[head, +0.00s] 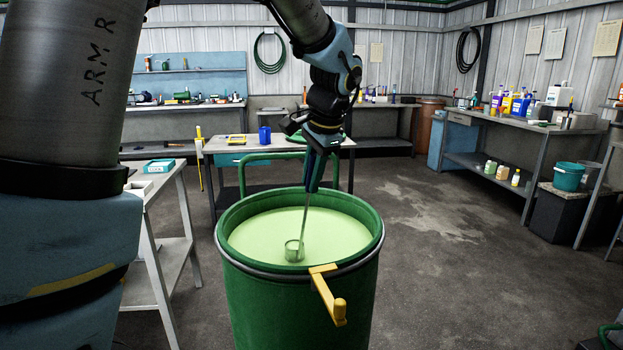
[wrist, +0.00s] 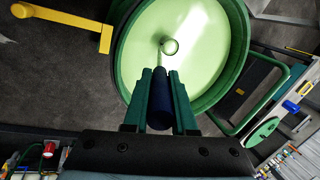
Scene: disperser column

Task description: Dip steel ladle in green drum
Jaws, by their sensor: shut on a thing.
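The green drum (head: 300,300) stands open in the middle of the head view, nearly full of pale green liquid (head: 320,230). My gripper (head: 315,170) is above the drum, shut on the dark blue handle of the steel ladle (head: 304,215). The ladle's thin shaft hangs down and its small round cup (head: 294,250) is at the liquid's surface, inside the rim; how deep it sits is hard to tell. In the wrist view the blue handle (wrist: 159,105) is between the teal fingers (wrist: 160,100), with the cup (wrist: 169,46) over the pale liquid.
A yellow handle (head: 328,295) sticks out from the drum's front rim. A green tubular handle (head: 290,160) rises behind the drum. A table with a blue cup (head: 265,135) stands behind, and a grey bench (head: 160,190) is left. Open floor (head: 440,260) lies right.

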